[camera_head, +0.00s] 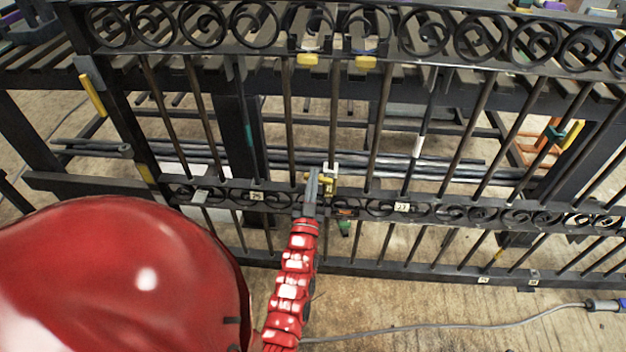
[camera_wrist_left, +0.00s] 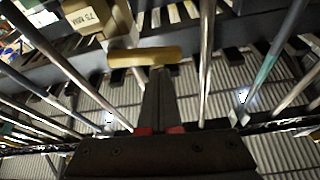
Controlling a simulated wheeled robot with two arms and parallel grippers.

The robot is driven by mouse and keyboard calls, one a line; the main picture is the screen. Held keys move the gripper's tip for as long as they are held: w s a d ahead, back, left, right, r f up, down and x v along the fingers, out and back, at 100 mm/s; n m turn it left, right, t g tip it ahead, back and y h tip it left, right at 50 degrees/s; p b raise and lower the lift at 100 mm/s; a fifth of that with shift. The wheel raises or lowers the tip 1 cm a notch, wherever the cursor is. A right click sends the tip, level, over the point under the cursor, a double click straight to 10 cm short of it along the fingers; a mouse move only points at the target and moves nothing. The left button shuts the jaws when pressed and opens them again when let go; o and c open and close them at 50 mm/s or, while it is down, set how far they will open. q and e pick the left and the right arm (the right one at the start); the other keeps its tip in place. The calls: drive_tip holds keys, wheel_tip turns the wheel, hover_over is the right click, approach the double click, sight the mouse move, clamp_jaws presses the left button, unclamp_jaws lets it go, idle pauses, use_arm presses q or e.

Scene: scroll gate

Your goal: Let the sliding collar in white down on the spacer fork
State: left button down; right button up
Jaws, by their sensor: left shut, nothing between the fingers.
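A small white piece (camera_head: 330,169), which looks like the collar, is at the gate's middle rail. A brass-yellow piece (camera_head: 328,185) sits just below it, possibly the spacer fork; their exact contact is too small to tell. My left gripper (camera_head: 312,178) is shut and empty, upright just left of them. In the left wrist view, the shut fingers (camera_wrist_left: 157,85) point at a tan-yellow horizontal bar (camera_wrist_left: 145,56) between two metal rods. I cannot tell whether they touch it. A white band (camera_head: 417,146) also shows on a bar farther right. My right gripper is out of view.
The dark iron gate's scrolled middle rail (camera_head: 450,212) and upright bars leave narrow gaps around my gripper. Two yellow tabs (camera_head: 309,60) (camera_head: 366,62) hang at the top rail. A cardboard box (camera_wrist_left: 98,18) shows beyond the bars. A grey cable (camera_head: 450,325) lies on the floor.

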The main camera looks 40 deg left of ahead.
use_arm(q)
drive_tip(key=s+d+p, duration=0.1)
drive_tip(key=s+d, duration=0.4)
drive_tip(key=s, duration=0.3)
drive_tip(key=shift+p, duration=0.35)
